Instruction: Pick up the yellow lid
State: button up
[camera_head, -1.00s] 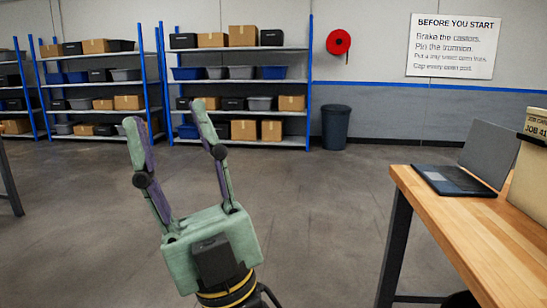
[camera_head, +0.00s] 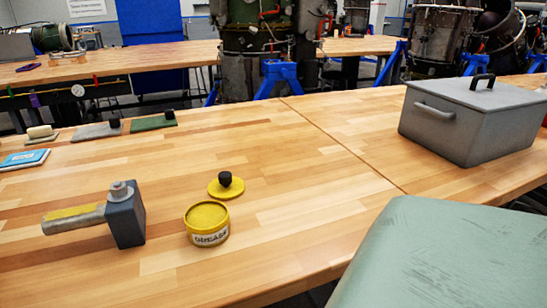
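The yellow lid (camera_head: 214,188) is a flat round disc with a black knob on top. It lies on the wooden bench (camera_head: 290,235), just behind a yellow tin (camera_head: 208,238) labelled grease. The tin stands upright. A large pale green worn surface (camera_head: 455,262) fills the lower right, very close to the camera. It has the colour of my gripper's body. No fingers show in it, so whether my gripper is open or shut is hidden. Nothing touches the lid's knob.
A hammer (camera_head: 126,222) lies left of the tin. A grey lidded box (camera_head: 455,128) stands at right. A blue-white pad (camera_head: 24,160), grey plate (camera_head: 95,131) and green plate (camera_head: 153,123) lie at far left. Bare bench spans the middle. Turbine stands (camera_head: 285,75) are behind.

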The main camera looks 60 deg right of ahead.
aim_at(226, 187)
jog(key=z, duration=1.25)
